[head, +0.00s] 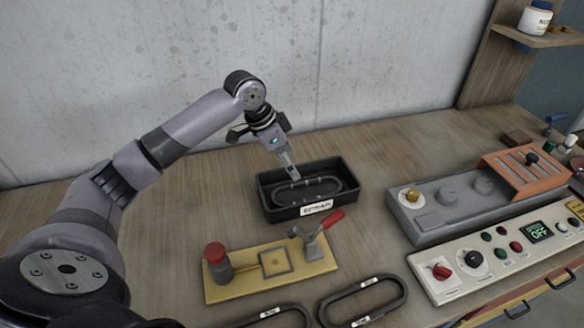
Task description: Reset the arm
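My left arm comes in from the left, and its gripper (290,170) points down over the black tray (265,200). A narrow pale tip reaches to the tray's opening. The fingers are too small to tell if they are open or shut. A dark oval ring (328,181) lies inside the tray, partly behind the tip. I cannot tell whether the tip touches it. My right gripper is not in view.
A yellow plate (235,289) with a red-topped post and a red-handled lever stands in front of the tray. Dark oval loops (383,313) lie at the front edge. Grey (432,230) and white (452,291) control panels fill the right. Bare wood lies left of the tray.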

